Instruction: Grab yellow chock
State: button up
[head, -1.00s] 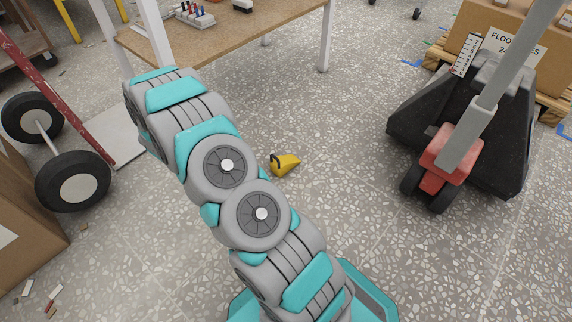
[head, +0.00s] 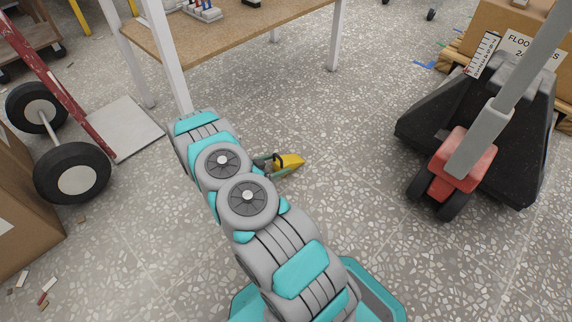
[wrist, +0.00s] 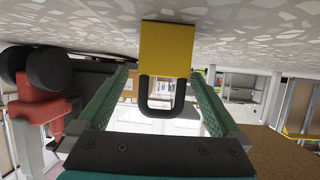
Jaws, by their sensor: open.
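The yellow chock (head: 289,162) sits on the speckled floor, just right of my arm in the head view. In the wrist view, which looks upside down, the chock (wrist: 166,50) shows as a yellow block with a dark U-shaped handle toward me. My gripper (head: 277,164) is low at the chock, its green fingers reaching toward the handle. In the wrist view my gripper (wrist: 160,85) is open, with one finger on each side of the handle. The handle lies between the fingers with gaps on both sides. My arm hides part of the gripper in the head view.
A workbench (head: 240,30) stands behind, its white leg near my arm. A hand truck (head: 70,172) with black wheels is at left beside a cardboard box (head: 25,200). A red and black pallet jack (head: 465,160) stands at right. The floor between is mostly clear.

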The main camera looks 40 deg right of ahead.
aim_at(286, 159)
jog(key=shift+b+x, duration=0.4)
jog(key=shift+x, duration=2.15)
jog(key=shift+w, duration=0.2)
grip_shut()
